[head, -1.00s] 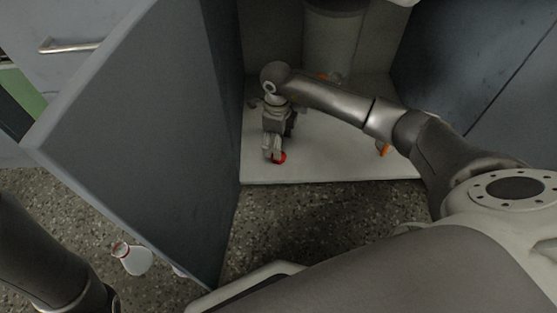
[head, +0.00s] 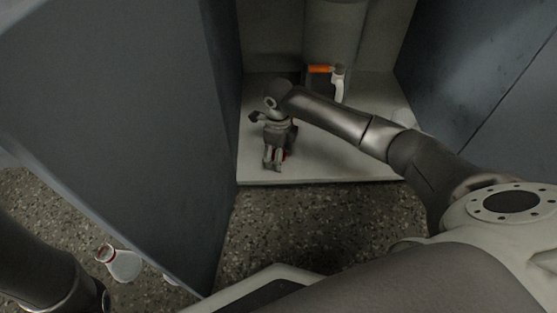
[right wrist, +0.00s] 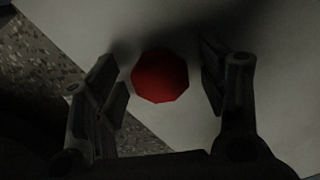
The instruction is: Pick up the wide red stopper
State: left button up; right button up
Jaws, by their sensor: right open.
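The wide red stopper (right wrist: 160,76) lies on the white cabinet floor (head: 330,160), near its front edge. In the right wrist view it sits between the two fingers of my right gripper (right wrist: 163,90), with a gap on each side. In the head view my right gripper (head: 275,166) points down over the stopper and hides most of it; a bit of red (head: 285,153) shows beside the fingers. The right gripper is open and holds nothing. My left arm shows at the lower left of the head view, but its gripper is out of view.
A grey cabinet door (head: 120,110) stands open on the left, and a dark panel (head: 470,80) is on the right. A white bottle with an orange part (head: 338,85) stands at the back. A flask with a red rim (head: 124,266) is on the speckled floor.

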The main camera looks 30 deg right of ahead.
jog(key=shift+c, duration=0.5)
jog(key=c, duration=0.8)
jog(key=shift+c, duration=0.2)
